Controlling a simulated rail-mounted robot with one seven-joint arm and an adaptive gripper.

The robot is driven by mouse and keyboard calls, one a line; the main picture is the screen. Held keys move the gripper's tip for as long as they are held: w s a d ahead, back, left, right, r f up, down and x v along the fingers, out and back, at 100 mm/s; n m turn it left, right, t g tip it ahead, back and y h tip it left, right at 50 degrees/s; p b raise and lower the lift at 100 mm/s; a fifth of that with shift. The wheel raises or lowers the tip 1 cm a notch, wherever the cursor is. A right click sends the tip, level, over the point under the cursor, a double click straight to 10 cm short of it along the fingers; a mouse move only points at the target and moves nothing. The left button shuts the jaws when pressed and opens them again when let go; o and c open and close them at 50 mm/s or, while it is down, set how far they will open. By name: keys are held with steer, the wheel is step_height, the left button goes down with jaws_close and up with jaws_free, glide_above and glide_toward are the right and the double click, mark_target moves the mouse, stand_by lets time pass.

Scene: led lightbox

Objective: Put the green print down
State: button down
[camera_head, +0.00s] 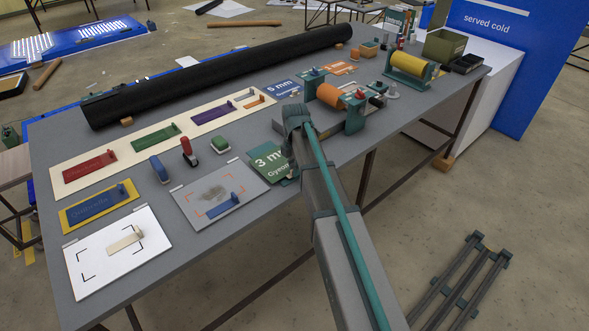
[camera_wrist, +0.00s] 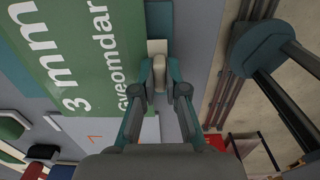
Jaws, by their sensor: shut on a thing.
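The green print (camera_head: 268,160), lettered "3 mm" in white, is at the table's front edge, beside my wrist. In the wrist view the green print (camera_wrist: 85,60) fills the upper left. My gripper (camera_wrist: 159,76) is shut on a small pale block at the print's lettered right edge, which looks like its grip. In the head view my arm hides the fingers and the print's right side. I cannot tell whether the print touches the table or hangs just above it.
A grey board (camera_head: 208,207) with a blue-handled tool lies left of the print, and a white board (camera_head: 105,262) further left. A blue 5 mm print (camera_head: 284,88) and an orange print (camera_head: 343,67) lie behind. An orange roller (camera_head: 333,96) stands close right.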

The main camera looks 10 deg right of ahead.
steer(key=shift+f, duration=0.5)
steer(key=c, duration=1.2)
jaws_free()
steer(key=shift+f, duration=0.15)
step_height(320, 180, up, 12)
steer(key=b, duration=0.3)
steer(key=shift+s, duration=0.1)
